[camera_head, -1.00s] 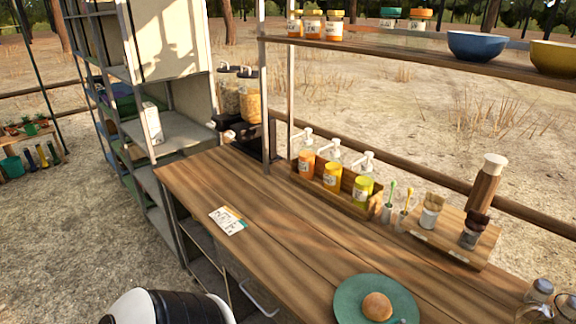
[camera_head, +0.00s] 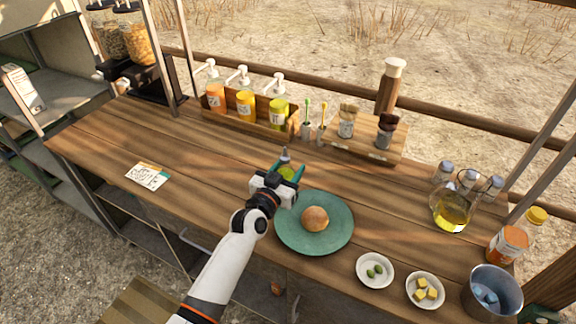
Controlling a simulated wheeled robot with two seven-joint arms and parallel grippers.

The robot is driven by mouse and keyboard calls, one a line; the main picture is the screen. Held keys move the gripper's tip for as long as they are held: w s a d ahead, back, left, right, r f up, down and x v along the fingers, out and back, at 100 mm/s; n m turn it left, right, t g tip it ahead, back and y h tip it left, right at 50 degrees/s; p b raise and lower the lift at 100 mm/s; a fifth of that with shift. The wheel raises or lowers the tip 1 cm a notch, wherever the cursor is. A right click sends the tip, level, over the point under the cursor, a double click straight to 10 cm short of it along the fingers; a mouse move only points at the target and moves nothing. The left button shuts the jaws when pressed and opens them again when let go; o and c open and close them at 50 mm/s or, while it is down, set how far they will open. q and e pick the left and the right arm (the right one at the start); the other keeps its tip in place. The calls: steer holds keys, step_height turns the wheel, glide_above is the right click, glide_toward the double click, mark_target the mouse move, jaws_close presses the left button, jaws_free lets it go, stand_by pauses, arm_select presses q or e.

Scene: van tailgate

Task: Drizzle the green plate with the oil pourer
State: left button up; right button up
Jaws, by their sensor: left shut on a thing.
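The green plate (camera_head: 290,240) lies flat on the wooden counter with a round brown bun (camera_head: 315,219) on it. My left gripper (camera_head: 283,178) is at the plate's upper left edge in the picture.
A wooden rack of pump bottles (camera_head: 246,105) stands behind. The counter's left is clear except for a card (camera_head: 147,176).

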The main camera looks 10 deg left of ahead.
arm_select(q)
steer(key=shift+w+r, duration=0.1)
steer(key=shift+w, duration=0.3)
steer(key=shift+m, duration=0.6)
steer(key=m, duration=0.2)
steer(key=m+b, duration=0.1)
steer(key=shift+w+a+f+m, duration=0.1)
steer(key=shift+a+f+m, duration=0.15)
steer(key=shift+f+m, duration=0.15)
steer(key=m, duration=0.2)
steer(key=m+b, duration=0.1)
steer(key=m, duration=0.1)
steer(key=shift+a+f+m, duration=0.2)
steer(key=shift+f+m, duration=0.1)
steer(key=shift+f, duration=0.05)
steer(key=f+m+b, duration=0.1)
steer(key=m, duration=0.1)
steer(key=d+f+m+b, duration=0.1)
steer(key=f+m+b, duration=0.1)
steer(key=m, duration=0.1)
steer(key=shift+s+d+f, duration=0.2)
steer(key=shift+r+m+p, duration=0.45)
steer(key=shift+m+p, duration=0.25)
steer(key=shift+m, duration=0.2)
steer(key=m, duration=0.4)
steer(key=shift+f, duration=0.3)
steer(key=shift+w+a, duration=0.15)
steer(key=shift+a, duration=0.3)
